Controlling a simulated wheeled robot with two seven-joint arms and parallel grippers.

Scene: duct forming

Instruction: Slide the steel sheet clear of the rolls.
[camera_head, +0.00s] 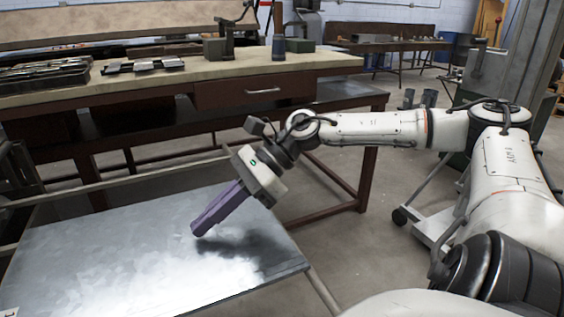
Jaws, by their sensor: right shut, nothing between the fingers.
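The steel sheet (110,255) is a flat grey panel at the lower left, bright with reflected light. Its far edge and right corner show; its near part runs out of the frame. My right gripper (198,229) comes in from the right, with purple fingers pointing down and left. It is shut and empty, its tips over the sheet. I cannot tell whether the tips touch the surface. A dark shadow lies on the sheet beside them. I cannot make out the rolls for certain. My left gripper is not in view.
A dark machine part (17,175) stands at the left edge, and a long bar runs behind the sheet. A workbench (185,88) with tools on top stands beyond it. A wheeled stand (430,222) is at the right. Open floor lies between bench and stand.

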